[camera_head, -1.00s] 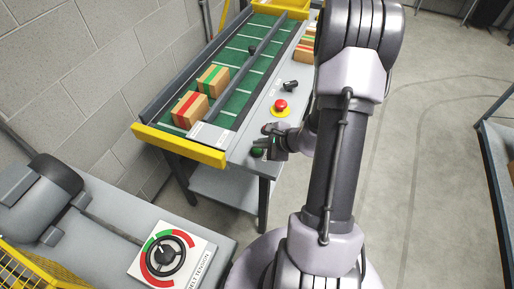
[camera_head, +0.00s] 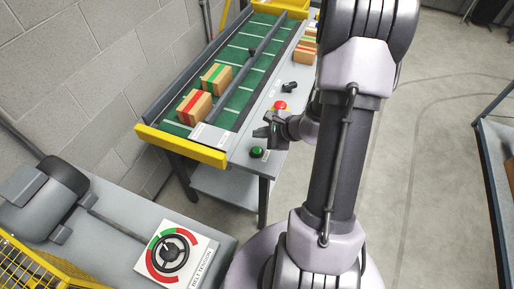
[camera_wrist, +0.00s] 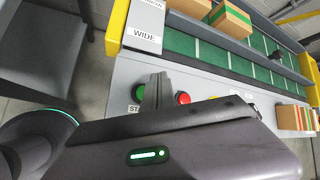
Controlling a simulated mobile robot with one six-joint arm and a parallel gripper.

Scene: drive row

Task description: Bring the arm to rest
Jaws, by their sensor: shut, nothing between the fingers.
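My gripper (camera_head: 268,131) is shut and empty in the head view, over the grey control panel (camera_head: 240,152) at the conveyor's side. It is just behind the green button (camera_head: 257,152), apart from it in the picture, and just in front of the red button (camera_head: 280,105). In the wrist view the shut fingers (camera_wrist: 158,88) point at the panel between the green button (camera_wrist: 138,92) and the red button (camera_wrist: 183,98). Their height above the panel is hard to tell. My arm is bent and fills the middle right of the head view.
The green conveyor belt (camera_head: 236,96) carries boxes with red (camera_head: 194,108) and green (camera_head: 216,78) stripes. A black knob (camera_head: 290,87) sits farther along the panel. A belt tension dial (camera_head: 172,252) is at lower left. A blue-edged table (camera_head: 490,185) stands right; floor between is clear.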

